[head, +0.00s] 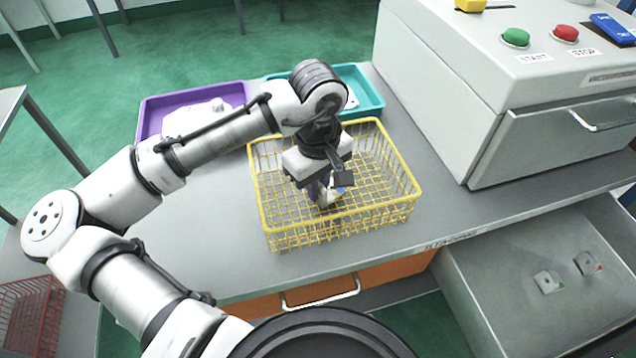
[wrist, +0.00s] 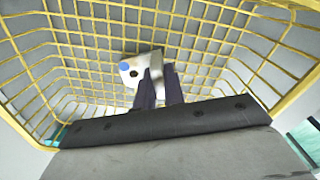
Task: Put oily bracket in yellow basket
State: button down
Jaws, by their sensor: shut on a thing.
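The yellow wire basket (head: 390,215) stands on the grey bench, and its mesh and rim (wrist: 290,45) fill most of the wrist view. My gripper (head: 325,190) points down inside the basket's outline. In the wrist view, my gripper (wrist: 160,85) is shut on a small pale metal bracket (wrist: 135,66) with a blue spot and a dark hole. The bracket also shows below my fingers in the head view (head: 330,197), partly hidden by them. I cannot tell whether it touches the basket's floor.
A purple tray (head: 150,105) with a white item and a teal tray (head: 370,85) stand behind the basket. A grey machine (head: 480,110) with green and red buttons is at the right. A red basket (head: 30,315) is at lower left.

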jog(key=shift+f, duration=0.2)
jog(key=c, duration=1.5)
grip_release()
notch_tip(320, 180, up, 12)
jog(key=shift+r+p, duration=0.25)
jog(key=shift+p, duration=0.05)
